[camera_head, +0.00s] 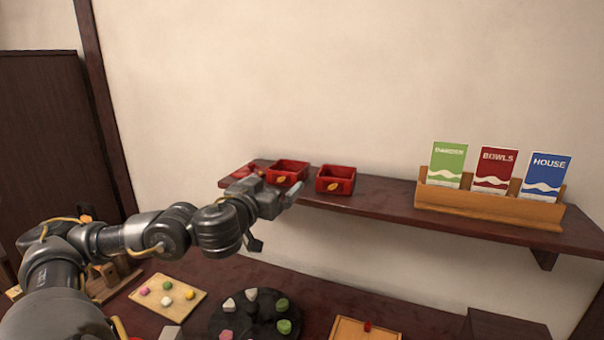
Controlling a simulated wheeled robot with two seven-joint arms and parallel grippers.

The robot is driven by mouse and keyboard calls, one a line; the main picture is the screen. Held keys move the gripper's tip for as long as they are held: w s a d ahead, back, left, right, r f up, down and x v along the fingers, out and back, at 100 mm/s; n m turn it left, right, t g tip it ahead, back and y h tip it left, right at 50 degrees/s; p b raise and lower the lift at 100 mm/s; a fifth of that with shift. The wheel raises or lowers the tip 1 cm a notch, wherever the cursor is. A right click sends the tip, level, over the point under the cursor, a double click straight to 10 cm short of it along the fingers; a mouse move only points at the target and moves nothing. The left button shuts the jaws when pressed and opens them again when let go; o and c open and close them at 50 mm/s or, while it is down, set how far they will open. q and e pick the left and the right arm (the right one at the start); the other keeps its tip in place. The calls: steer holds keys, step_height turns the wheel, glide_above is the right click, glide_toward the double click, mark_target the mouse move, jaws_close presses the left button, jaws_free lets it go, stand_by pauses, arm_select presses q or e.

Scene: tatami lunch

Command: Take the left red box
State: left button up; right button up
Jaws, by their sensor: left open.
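Two open red boxes with a yellow leaf mark on the front stand on the dark wall shelf (390,196). One red box (288,170) is left of the other red box (336,180). Another red thing (243,171) shows at the shelf's left end, partly hidden behind my arm; I cannot tell its full shape. My left gripper (277,216) is open and empty, in front of the shelf edge, below and close to the left of the two clear boxes. It appears apart from them. My right gripper is not in view.
A wooden holder (475,204) with green, red and blue cards stands on the shelf's right part. Below are a board with coloured balls (184,307), a dark round plate with several pieces (256,323) and a wooden tray (350,333). The shelf between boxes and holder is clear.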

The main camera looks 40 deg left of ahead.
mark_target(282, 174)
arm_select(q)
steer(key=shift+w+a+r, duration=0.1)
steer(key=shift+a+r, duration=0.05)
steer(key=shift+a, duration=0.05)
steer(key=x, duration=0.5)
steer(key=shift+w+a, duration=0.2)
steer(key=shift+w, duration=0.05)
steer(key=x, duration=0.4)
steer(key=shift+w+a, duration=0.15)
steer(key=shift+w, duration=0.1)
steer(key=shift+s, duration=0.1)
steer(key=c, duration=0.9)
